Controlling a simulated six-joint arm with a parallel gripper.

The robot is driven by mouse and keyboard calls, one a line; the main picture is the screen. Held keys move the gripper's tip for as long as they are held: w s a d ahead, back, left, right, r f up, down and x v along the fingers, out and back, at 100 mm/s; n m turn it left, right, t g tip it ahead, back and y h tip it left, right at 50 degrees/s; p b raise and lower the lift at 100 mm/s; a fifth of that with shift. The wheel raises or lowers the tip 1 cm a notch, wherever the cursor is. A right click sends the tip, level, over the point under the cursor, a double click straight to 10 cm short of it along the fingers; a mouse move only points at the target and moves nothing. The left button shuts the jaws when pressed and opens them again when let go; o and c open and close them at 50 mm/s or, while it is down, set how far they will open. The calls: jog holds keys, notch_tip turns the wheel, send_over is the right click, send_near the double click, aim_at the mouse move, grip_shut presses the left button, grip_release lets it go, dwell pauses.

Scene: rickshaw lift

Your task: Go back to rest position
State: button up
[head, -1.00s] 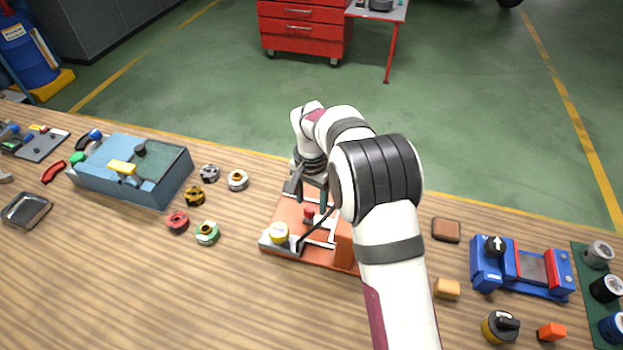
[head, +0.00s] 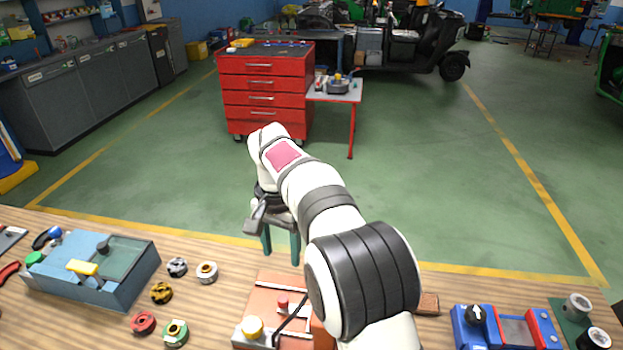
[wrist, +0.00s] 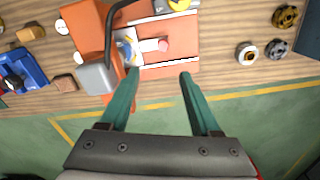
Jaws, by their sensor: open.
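My gripper (head: 281,240) is raised above the far edge of the wooden bench, behind the orange fixture (head: 262,297). Its two green fingers are apart with nothing between them, as the wrist view (wrist: 152,88) also shows. The orange fixture carries a small red knob (head: 283,303) and a yellow knob (head: 252,327). In the wrist view the fixture (wrist: 180,60) lies beyond the fingertips, apart from them. My arm hides the right part of the fixture in the head view.
A blue-grey box (head: 135,290) stands on the left, with several small round parts beside it. A blue vice-like device (head: 470,335) and a brown block (head: 428,303) are on the right. A red tool cabinet (head: 262,95) stands on the floor beyond the bench.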

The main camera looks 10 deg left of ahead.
jog(key=s+d+r+m, duration=0.1)
jog(key=s+d+r, duration=0.5)
jog(key=s+d, duration=0.65)
jog(key=s+d+f+y, duration=0.1)
jog(key=s+d, duration=0.3)
jog(key=s, duration=0.4)
jog(key=s+d+f+m, duration=0.1)
jog(key=s+d+f, duration=0.2)
jog(key=s, duration=0.6)
jog(key=shift+s+d+f+m+y, duration=0.3)
jog(key=shift+d+f+y, duration=0.1)
jog(key=shift+d, duration=0.15)
